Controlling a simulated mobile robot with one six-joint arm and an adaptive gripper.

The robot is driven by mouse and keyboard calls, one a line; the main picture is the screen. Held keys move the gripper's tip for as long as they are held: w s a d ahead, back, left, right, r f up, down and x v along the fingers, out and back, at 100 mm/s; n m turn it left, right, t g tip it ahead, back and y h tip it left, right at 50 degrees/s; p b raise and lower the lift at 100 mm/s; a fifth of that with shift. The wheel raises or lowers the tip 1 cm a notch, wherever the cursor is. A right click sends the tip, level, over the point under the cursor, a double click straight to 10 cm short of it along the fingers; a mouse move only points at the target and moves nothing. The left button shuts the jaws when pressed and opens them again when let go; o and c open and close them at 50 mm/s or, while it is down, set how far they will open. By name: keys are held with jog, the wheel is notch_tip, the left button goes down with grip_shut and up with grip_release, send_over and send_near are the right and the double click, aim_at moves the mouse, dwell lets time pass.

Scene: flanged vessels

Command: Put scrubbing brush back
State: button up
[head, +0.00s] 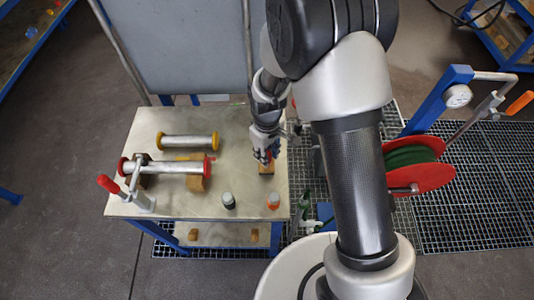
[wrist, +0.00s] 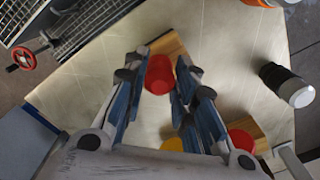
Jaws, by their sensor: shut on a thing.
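My gripper (head: 265,156) points down over the right part of the metal-topped table (head: 245,125). In the wrist view my gripper (wrist: 162,64) has its fingers on both sides of a red cylindrical grip (wrist: 159,77), shut on it. A wooden block (wrist: 171,46) shows just beyond the red grip; together they look like the scrubbing brush. In the head view the brush's wooden block (head: 266,169) shows below the fingertips, at or just above the tabletop. The fingers hide most of the brush, and I cannot tell whether it touches the table. Bristles are not visible.
A yellow-flanged spool (head: 187,142) and a red-flanged spool (head: 165,168) on wooden supports lie at the left. The middle tabletop is clear.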

jog(key=shift+r, duration=0.1)
jog(key=o, duration=0.5)
jog(key=shift+f, duration=0.2)
jog(key=o, duration=0.4)
jog(key=shift+o, duration=0.2)
jog(key=shift+r, duration=0.1)
notch_tip(320, 180, up, 12)
jog(key=p, duration=0.4)
jog(key=shift+r, duration=0.2)
